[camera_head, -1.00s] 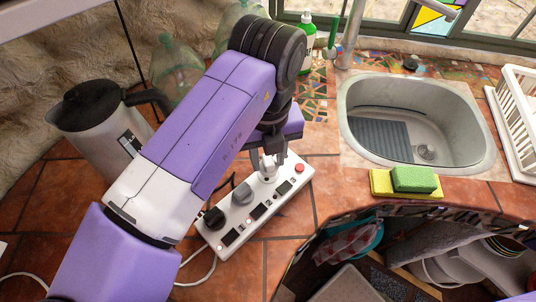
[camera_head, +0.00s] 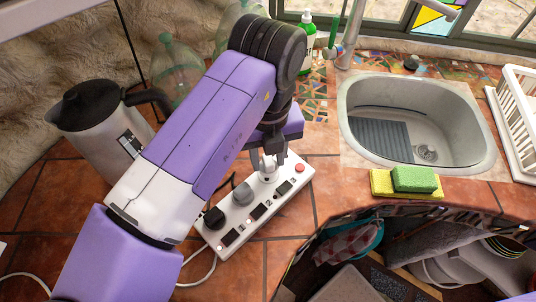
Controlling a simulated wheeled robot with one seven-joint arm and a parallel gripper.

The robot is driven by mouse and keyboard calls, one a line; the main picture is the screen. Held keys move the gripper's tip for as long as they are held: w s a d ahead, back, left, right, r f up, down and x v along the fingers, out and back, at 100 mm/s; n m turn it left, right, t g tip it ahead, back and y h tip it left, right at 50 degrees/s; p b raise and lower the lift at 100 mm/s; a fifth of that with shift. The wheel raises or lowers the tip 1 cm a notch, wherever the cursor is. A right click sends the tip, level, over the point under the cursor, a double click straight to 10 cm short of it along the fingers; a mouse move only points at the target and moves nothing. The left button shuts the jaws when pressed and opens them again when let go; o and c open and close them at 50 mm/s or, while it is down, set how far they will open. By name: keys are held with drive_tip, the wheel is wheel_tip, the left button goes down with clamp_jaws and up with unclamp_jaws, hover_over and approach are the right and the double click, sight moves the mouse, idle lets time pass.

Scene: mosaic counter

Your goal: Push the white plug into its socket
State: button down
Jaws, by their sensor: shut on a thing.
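A white power strip (camera_head: 257,226) lies on the terracotta tiled counter. It carries a black plug (camera_head: 214,217) at its lower left end, a grey plug (camera_head: 242,194) in the middle, and a red button (camera_head: 300,168) at its upper right end. The white plug (camera_head: 266,173) is upright at the strip's upper right socket position. My gripper (camera_head: 267,161) points down from above and is shut on the white plug. I cannot tell how far the plug's pins are in the socket, since its base is small in view.
A steel kettle (camera_head: 101,130) stands at the left, close to my arm. A sink (camera_head: 465,112) is at the right, with green and yellow sponges (camera_head: 414,179) at its front edge. The counter drops off to open shelves at the lower right.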

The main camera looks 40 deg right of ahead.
sight(268, 159)
drive_tip(key=shift+f+b, duration=0.95)
drive_tip(key=shift+f, duration=0.15)
idle(0.8)
drive_tip(key=c, duration=0.9)
unclamp_jaws()
drive_tip(key=shift+o, duration=0.2)
wheel_tip(268, 159, up, 8)
drive_tip(key=shift+f, duration=0.1)
